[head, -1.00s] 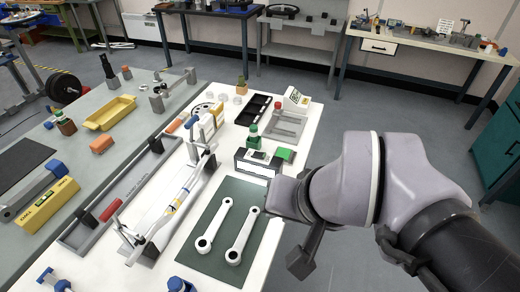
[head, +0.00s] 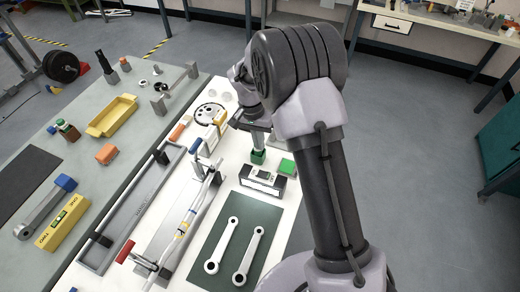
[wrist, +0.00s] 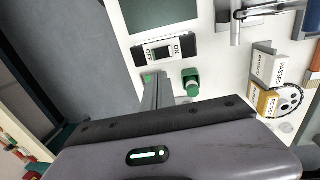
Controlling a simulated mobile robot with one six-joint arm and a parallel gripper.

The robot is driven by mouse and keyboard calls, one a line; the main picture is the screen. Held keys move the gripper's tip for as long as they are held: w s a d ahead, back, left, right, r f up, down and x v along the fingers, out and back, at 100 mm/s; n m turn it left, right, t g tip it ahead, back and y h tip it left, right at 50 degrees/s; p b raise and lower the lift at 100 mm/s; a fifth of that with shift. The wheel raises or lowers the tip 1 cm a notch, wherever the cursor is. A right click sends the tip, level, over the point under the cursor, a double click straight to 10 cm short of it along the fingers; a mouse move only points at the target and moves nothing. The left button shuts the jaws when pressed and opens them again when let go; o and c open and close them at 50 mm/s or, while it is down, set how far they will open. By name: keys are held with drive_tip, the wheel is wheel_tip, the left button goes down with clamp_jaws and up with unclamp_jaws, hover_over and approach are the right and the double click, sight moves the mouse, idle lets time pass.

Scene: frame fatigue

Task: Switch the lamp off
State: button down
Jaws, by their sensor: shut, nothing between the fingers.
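A black and white switch box (head: 262,180) stands on the white bench top, just beyond the green mat. The wrist view shows its face (wrist: 188,46) with OFF and ON lettering and a rocker between; I cannot tell which way the rocker is tipped. My gripper (head: 258,141) is shut and empty, above the bench just beyond the box. A gap to the box seems to remain. I cannot make out a lamp.
The green mat (head: 246,212) holds two metal connecting rods. A bicycle-like metal frame rig (head: 190,215) lies to the left, with a dial wheel (head: 209,116) beyond. My arm covers the bench's right side. Open floor (head: 420,130) lies to the right.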

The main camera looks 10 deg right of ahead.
drive_tip(key=s, duration=0.2)
drive_tip(key=b, duration=0.2)
approach(266, 175)
drive_tip(key=f, duration=0.6)
drive_tip(key=shift+s+d+f, duration=0.3)
drive_tip(key=shift+s+f, duration=0.1)
